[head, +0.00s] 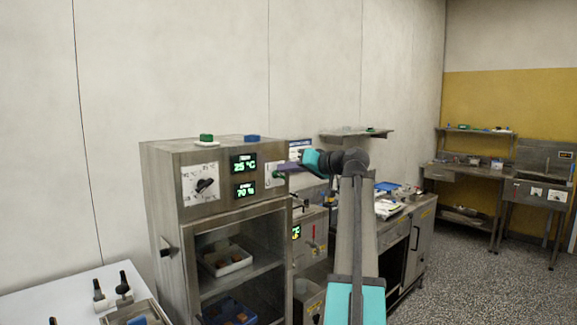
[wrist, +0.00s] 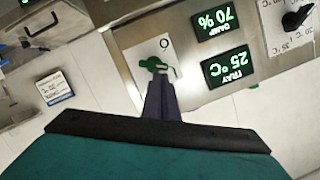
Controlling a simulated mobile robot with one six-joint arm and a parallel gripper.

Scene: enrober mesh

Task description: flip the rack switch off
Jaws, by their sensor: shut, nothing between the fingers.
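The rack switch (wrist: 153,65) is a green lever on a white plate marked "O", on the steel front of the cabinet (head: 216,215). In the head view its white plate (head: 274,176) sits right of the two green displays, largely hidden by my gripper (head: 284,169). In the wrist view, which is upside down, the fingers of my gripper (wrist: 160,84) are shut and empty, with their tips right at the lever. I cannot tell whether they touch it, nor which position the lever is in.
Beside the switch are the displays (wrist: 226,66), reading 25 °C and 70 %, and a black dial (head: 204,185). A green block (head: 206,138) and a blue block (head: 252,138) lie on top. A second steel unit (head: 312,235) stands close on the right, behind my arm.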

